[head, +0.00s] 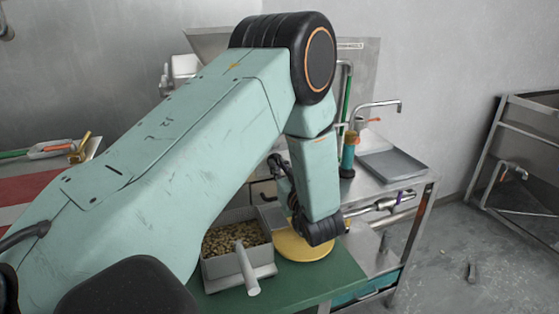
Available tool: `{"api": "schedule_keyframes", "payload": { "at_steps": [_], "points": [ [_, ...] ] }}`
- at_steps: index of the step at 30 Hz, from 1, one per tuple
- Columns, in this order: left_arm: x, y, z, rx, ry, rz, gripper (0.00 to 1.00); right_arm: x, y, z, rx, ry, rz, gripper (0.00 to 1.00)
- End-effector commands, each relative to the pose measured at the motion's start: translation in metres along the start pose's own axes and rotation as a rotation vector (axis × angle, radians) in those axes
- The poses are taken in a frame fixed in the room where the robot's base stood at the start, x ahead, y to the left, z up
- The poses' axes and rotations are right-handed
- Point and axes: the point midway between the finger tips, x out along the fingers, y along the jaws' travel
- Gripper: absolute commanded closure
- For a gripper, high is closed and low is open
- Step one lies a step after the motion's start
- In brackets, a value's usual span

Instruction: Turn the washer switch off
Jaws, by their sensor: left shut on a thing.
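My left arm reaches across the picture, and its wrist bends down at the counter. The dark linkage of my left gripper (284,183) shows partly behind the wrist. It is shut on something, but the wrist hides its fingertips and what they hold. No part is clearly marked as the washer switch. I cannot tell whether either is on or off. My right gripper is not in view.
A metal box of beans (236,238) with a pale handle and a round yellow item (304,248) sit on a green surface (340,279) below the wrist. A grey tray (393,164) lies on the counter. A metal rack (513,150) stands right, beyond open floor.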

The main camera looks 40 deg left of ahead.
Motion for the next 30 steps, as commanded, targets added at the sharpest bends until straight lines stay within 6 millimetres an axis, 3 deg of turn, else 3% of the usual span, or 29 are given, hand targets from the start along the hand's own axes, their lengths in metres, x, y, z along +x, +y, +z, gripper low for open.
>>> {"api": "schedule_keyframes", "payload": {
  "at_steps": [19,20,21,27,30],
  "points": [
    [-0.0001,0.0002,-0.0005,0.048,0.003,0.0,1.0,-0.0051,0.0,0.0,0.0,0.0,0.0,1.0],
    [-0.0001,0.0002,-0.0005,0.048,0.003,0.0,0.86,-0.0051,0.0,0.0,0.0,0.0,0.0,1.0],
    [-0.0001,0.0002,-0.0005,0.047,0.003,0.0,0.83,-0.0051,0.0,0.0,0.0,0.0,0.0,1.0],
    [-0.0001,0.0003,-0.0004,0.046,0.002,0.0,0.66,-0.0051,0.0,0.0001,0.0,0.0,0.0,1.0],
    [0.0,0.0003,-0.0003,0.046,0.002,0.0,0.66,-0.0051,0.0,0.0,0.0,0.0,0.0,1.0]
  ]
}}
